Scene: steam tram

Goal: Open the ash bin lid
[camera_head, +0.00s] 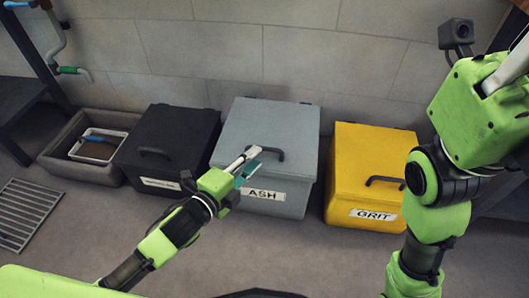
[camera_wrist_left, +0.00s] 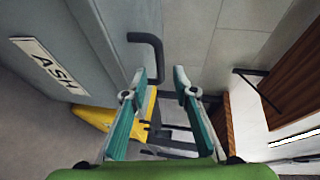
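The grey ash bin (camera_head: 285,205) stands against the wall with its lid (camera_head: 265,120) shut. A dark bar handle (camera_head: 268,152) sits at the lid's front edge, above the ASH label. My left gripper (camera_head: 248,163) is just in front of and beside this handle. In the left wrist view, the fingers of my left gripper (camera_wrist_left: 160,78) are apart with nothing between them. The handle (camera_wrist_left: 155,50) is just beyond the left fingertip there, not between the fingers. My right arm rises at the right of the head view; its fingertips do not show clearly.
A black bin (camera_head: 165,145) stands left of the ash bin, and a yellow grit bin (camera_head: 370,160) stands right. A grey trough (camera_head: 85,170) holding a small tray is at far left. A floor grate (camera_head: 25,212) lies in front of it. The wall (camera_head: 300,55) is close behind.

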